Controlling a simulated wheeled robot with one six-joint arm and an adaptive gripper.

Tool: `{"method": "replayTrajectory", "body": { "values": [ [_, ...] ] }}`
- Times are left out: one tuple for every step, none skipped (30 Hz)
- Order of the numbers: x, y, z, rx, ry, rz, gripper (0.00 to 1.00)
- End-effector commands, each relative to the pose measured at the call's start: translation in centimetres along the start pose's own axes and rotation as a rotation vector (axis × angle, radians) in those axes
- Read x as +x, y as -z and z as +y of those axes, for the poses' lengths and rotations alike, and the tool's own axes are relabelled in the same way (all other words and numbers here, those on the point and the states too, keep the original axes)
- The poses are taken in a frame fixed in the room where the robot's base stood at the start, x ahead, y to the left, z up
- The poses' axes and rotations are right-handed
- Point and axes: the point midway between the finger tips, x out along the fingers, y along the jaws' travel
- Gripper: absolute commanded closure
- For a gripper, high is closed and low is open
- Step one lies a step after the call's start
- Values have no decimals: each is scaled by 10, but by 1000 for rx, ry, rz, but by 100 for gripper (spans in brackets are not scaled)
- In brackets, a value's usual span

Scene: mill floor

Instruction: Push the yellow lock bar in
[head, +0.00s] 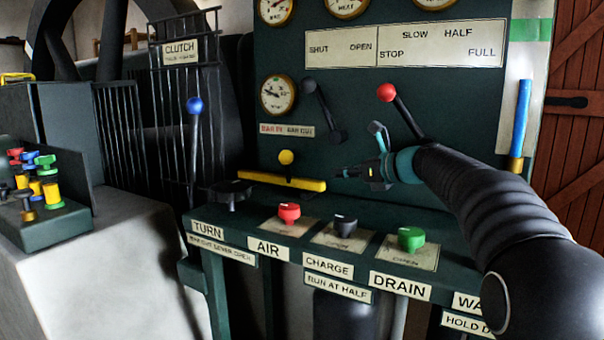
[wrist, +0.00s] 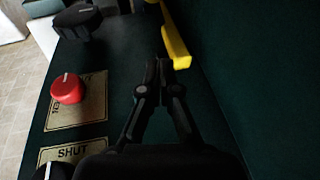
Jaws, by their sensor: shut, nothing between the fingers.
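The yellow lock bar (head: 282,181) lies across the back of the green bench, against the upright panel. A round yellow knob (head: 286,157) stands just above it. In the wrist view the bar (wrist: 176,45) shows at the top, slightly right of the fingers. My gripper (head: 338,173) is shut and empty, pointing left, a little off the bar's right end in the head view. In the wrist view its fingertips (wrist: 157,65) are together close to the bar's near end. I cannot tell whether they touch it.
A red knob (head: 289,213), a black knob (head: 345,223) and a green knob (head: 411,238) stand on the bench below the bar. A black handwheel (head: 230,194) is at the left. A red-tipped lever (head: 387,92) and a black lever (head: 311,87) project from the panel.

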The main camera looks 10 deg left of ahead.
Motion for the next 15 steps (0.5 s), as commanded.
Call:
{"method": "replayTrajectory", "body": {
  "values": [
    [2, 0, 1, 0, -1, 0, 100],
    [3, 0, 1, 0, -2, 0, 100],
    [6, 0, 1, 0, -2, 1, 100],
    [8, 0, 1, 0, -2, 1, 100],
    [11, 0, 1, 0, -2, 1, 100],
    [16, 1, 0, 0, -2, 1, 100],
    [20, 1, 0, 0, -2, 1, 100],
    [25, 1, 0, 0, -3, 1, 100],
    [32, 1, 0, 0, -2, 1, 100],
    [37, 1, 0, 1, -2, 1, 100],
    [42, 1, 0, 1, -2, 1, 100],
    [50, 1, 0, 1, -2, 1, 100],
    [55, 1, 0, 1, -1, 1, 100],
    [61, 1, -1, 0, -1, 1, 100],
    [68, 1, -1, 0, -1, 1, 100]
  ]
}}
